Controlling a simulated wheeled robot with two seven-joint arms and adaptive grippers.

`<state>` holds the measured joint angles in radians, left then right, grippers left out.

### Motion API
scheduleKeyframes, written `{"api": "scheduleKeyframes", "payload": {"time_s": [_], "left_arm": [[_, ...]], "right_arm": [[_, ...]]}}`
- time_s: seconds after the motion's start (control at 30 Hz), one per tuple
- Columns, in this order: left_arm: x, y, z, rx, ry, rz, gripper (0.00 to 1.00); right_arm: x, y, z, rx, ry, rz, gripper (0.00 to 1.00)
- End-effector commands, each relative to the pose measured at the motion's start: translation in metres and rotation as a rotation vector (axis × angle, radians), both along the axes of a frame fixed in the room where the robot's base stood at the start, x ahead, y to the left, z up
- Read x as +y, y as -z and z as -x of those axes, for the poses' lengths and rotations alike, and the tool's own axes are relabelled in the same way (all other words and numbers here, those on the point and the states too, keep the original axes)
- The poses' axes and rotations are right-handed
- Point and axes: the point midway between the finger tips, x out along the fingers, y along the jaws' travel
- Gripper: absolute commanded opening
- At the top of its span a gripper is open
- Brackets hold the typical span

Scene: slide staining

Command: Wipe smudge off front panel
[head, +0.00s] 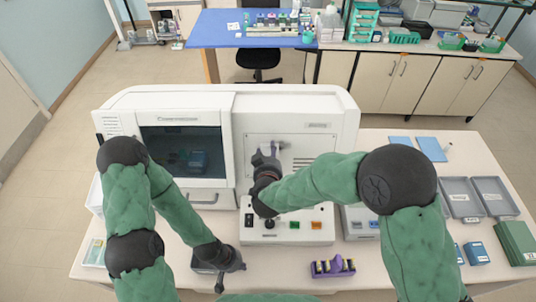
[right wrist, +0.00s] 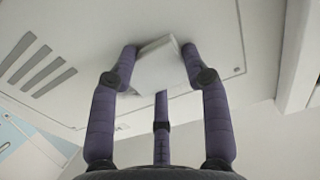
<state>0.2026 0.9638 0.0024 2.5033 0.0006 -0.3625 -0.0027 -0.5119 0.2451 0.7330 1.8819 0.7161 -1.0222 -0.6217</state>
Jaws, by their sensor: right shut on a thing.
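The front panel (head: 320,150) is a light rectangular plate on the right half of the large white machine (head: 290,104). My right gripper (head: 268,156) is in front of its left part. In the right wrist view the right gripper (right wrist: 160,62) has its fingers closed around a white wipe (right wrist: 158,64), which is against or very close to the panel (right wrist: 205,25). No smudge shows; the wipe and gripper hide part of the panel.
A control unit with coloured buttons (head: 300,228) stands below the panel. A purple rack (head: 332,267) sits at the front of the table (head: 290,284). Grey trays (head: 462,196) and blue boxes (head: 476,252) lie to the right. The machine's dark window (head: 182,150) is to the left.

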Motion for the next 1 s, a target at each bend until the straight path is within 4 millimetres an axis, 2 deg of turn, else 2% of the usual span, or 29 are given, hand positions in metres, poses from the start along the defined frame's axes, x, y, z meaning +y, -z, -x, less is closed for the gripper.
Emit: {"api": "scheduleKeyframes", "payload": {"time_s": [0.17, 0.6, 0.83, 1.0], "left_arm": [[0.000, 0.001, 0.000, 0.000, 0.000, 0.000, 0.00], [0.000, 0.006, 0.000, 0.000, 0.000, 0.000, 0.00], [0.000, 0.007, 0.000, 0.000, 0.000, 0.000, 0.00], [0.000, 0.010, 0.000, 0.000, 0.000, 0.000, 0.00]], "right_arm": [[-0.004, 0.000, 0.000, 0.000, 0.002, 0.000, 0.21], [-0.036, 0.000, 0.000, 0.001, 0.002, 0.000, 0.21], [-0.042, 0.000, 0.000, 0.000, 0.001, 0.000, 0.21], [-0.054, 0.000, -0.001, -0.001, 0.003, 0.000, 0.21]]}}
